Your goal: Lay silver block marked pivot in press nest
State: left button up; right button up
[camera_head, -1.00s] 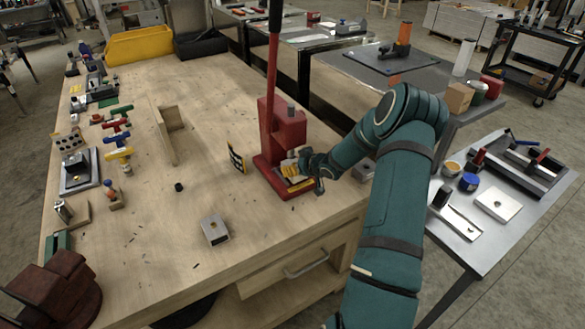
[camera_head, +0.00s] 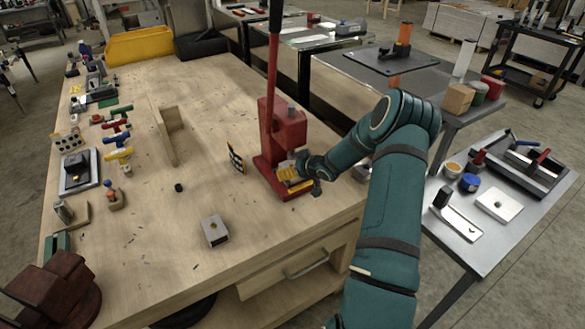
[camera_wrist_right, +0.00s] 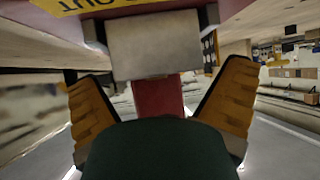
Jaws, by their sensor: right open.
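The red press (camera_head: 277,133) with its long upright lever stands near the right edge of the wooden bench. My right gripper (camera_head: 287,173) is low at the front of the press, over the nest area, and hides most of the nest. In the right wrist view, my right gripper (camera_wrist_right: 160,105) has its yellow fingers spread wide. A plain grey block (camera_wrist_right: 155,45) sits just beyond the fingers between grey brackets; no marking is readable. Another silver block (camera_head: 214,231) with a dark hole lies on the bench, its marking unreadable. My left gripper is out of view.
A wooden angle piece (camera_head: 166,133) and small black cylinder (camera_head: 178,187) are farther left. A dark red vise-like object (camera_head: 55,290) occupies the near left corner. The central bench is mostly clear.

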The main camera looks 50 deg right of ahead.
jog(key=p+v, duration=0.1)
jog(key=v, duration=1)
jog(key=shift+s+r, duration=0.2)
jog(key=shift+s, duration=0.15)
